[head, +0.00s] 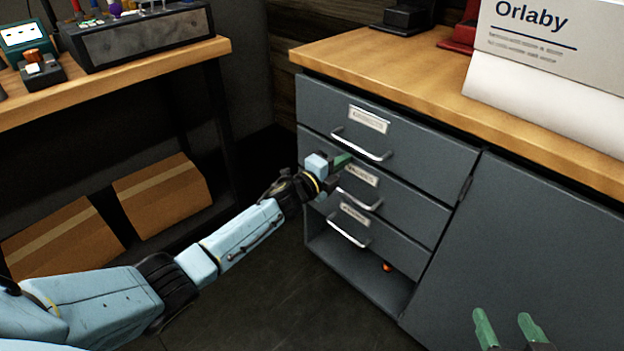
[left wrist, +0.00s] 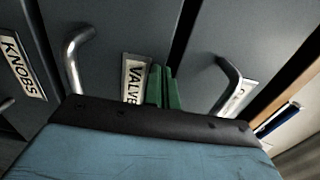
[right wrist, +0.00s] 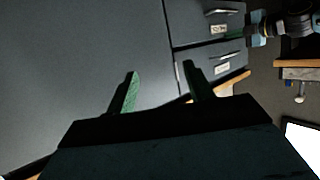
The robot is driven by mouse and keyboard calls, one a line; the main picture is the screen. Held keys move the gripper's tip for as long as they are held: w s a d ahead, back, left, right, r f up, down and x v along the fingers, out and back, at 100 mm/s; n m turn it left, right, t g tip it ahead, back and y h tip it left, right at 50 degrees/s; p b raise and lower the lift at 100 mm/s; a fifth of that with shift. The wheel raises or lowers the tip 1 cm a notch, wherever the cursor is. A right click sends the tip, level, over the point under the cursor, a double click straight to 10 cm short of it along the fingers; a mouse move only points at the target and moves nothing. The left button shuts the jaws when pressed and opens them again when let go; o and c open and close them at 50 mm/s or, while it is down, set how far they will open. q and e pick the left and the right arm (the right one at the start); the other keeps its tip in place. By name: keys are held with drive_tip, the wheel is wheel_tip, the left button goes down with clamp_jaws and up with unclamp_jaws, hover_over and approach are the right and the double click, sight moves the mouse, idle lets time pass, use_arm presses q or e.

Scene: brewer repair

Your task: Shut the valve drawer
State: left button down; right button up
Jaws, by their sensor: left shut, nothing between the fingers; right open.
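The valve drawer (head: 405,207) is the middle of three grey drawers, with a label reading VALVE (left wrist: 133,82) in the left wrist view and a silver bar handle (head: 360,199). Its front looks about level with the drawers above and below; I see no clear gap. My left gripper (head: 342,160) is shut and empty, its green fingertips (left wrist: 162,74) at the valve drawer's front, beside the label and above the handle. Whether they touch is unclear. My right gripper (head: 507,325) is open and empty before the grey cabinet door; its fingers also show in the right wrist view (right wrist: 163,85).
The top drawer (head: 430,165) and the knobs drawer (head: 385,240) flank it. An open compartment (head: 350,275) below holds a small orange thing (head: 387,267). A wooden counter (head: 400,75) bears a large Orlaby box (head: 550,60). Cardboard boxes (head: 160,195) sit on a shelf at left.

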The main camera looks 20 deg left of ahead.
use_arm(q)
drive_tip(key=p+v, duration=0.4)
drive_tip(key=v, duration=1)
drive_tip(key=shift+p, duration=0.35)
use_arm(e)
drive_tip(key=s+d+f+g+h, duration=0.3)
drive_tip(key=s+d+f+g, duration=0.3)
drive_tip(key=s+f+g, duration=0.4)
drive_tip(key=shift+s+f, duration=0.9)
drive_tip(key=shift+s, duration=0.2)
